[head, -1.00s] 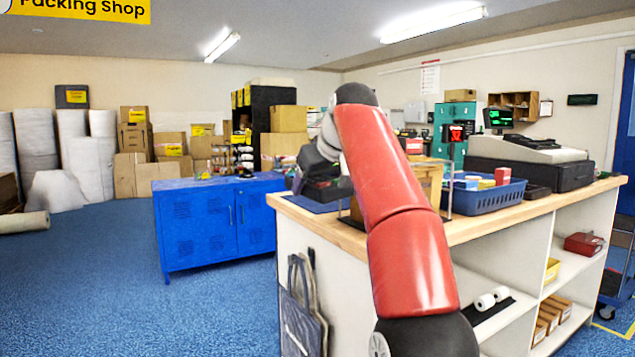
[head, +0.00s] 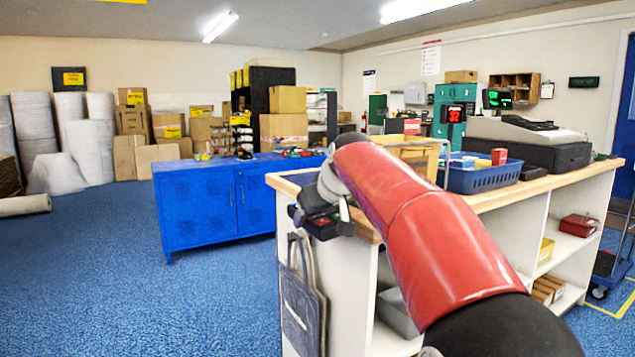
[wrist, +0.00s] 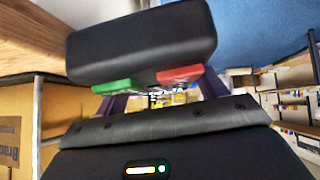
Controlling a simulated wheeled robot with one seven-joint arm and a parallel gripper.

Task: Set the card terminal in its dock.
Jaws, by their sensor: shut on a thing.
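My gripper (head: 330,205) is shut on the card terminal (head: 324,228), a dark block by the left end of the wooden counter in the head view. In the wrist view the terminal (wrist: 140,45) is black and rounded, with a green key and a red key along its lower edge. It lies across the fingers, and its far side is hidden. I cannot make out the dock in either view; my arm covers part of the counter top.
The wooden counter (head: 545,187) runs right, with a blue basket (head: 485,180) and a cash register (head: 530,140) on it. Dark bags (head: 300,300) hang on its end panel. A blue cabinet (head: 200,210) stands behind left. Blue floor is open at left.

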